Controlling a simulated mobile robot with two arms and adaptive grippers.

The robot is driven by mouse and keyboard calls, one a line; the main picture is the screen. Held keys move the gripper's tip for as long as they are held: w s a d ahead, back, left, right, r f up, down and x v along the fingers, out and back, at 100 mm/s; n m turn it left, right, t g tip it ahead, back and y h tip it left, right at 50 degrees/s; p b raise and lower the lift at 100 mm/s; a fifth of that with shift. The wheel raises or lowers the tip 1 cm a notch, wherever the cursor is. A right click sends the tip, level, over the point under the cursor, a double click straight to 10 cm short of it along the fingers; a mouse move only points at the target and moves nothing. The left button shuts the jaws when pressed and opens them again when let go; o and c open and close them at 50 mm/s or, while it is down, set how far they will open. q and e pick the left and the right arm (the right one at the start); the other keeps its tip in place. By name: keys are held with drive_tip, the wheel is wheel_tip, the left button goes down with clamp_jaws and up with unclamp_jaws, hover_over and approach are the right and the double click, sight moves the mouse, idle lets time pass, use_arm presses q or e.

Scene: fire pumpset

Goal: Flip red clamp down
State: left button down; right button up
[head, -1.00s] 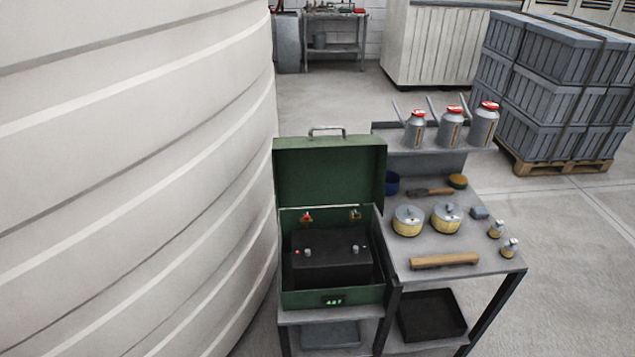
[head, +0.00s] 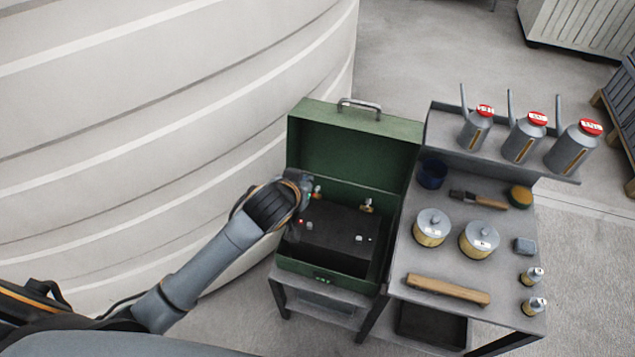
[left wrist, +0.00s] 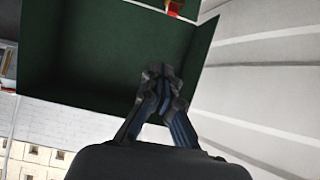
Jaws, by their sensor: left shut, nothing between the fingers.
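The red clamp (head: 317,191) shows as a small red part on the inner back wall of the open green box (head: 352,155), close to my left gripper. A small red part at the top edge of the left wrist view (left wrist: 174,6) appears to be the same clamp. A dark battery (head: 338,232) with small terminals sits in the box. My left gripper (left wrist: 161,80) is shut and empty, its fingertips together against the green background. In the head view the end of my left arm is over the box's left side and partly hides it. My right gripper is not in view.
The box's lid stands open. A large ribbed white tank (head: 150,130) rises close on the left. On the right, a grey bench (head: 400,280) holds two lidded pots (head: 479,240), a wooden bar (head: 447,289), a brush (head: 480,200) and three oil cans (head: 524,138) on its shelf.

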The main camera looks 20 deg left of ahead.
use_arm(q)
hover_over(316, 196)
drive_tip(key=a, duration=0.1)
drive_tip(key=f, duration=0.1)
drive_tip(key=f+p, duration=0.1)
drive_tip(key=f, duration=0.1)
drive_tip(key=shift+s+f, duration=0.15)
drive_tip(key=shift+s, duration=0.2)
drive_tip(key=x, duration=0.4)
drive_tip(key=shift+w+f+p, duration=0.1)
drive_tip(key=shift+f+p, duration=0.3)
drive_tip(key=shift+s+f+p, duration=0.3)
drive_tip(key=shift+s, duration=0.25)
drive_tip(key=shift+s+f+p, duration=0.25)
drive_tip(key=shift+s+f, duration=0.05)
drive_tip(key=shift+s, duration=0.25)
drive_tip(key=shift+s+a+f, duration=0.1)
drive_tip(key=shift+s+f, duration=0.05)
drive_tip(key=shift+s, duration=0.15)
drive_tip(key=shift+s+f, duration=0.15)
drive_tip(key=shift+s, duration=0.1)
drive_tip(key=shift+w, duration=0.1)
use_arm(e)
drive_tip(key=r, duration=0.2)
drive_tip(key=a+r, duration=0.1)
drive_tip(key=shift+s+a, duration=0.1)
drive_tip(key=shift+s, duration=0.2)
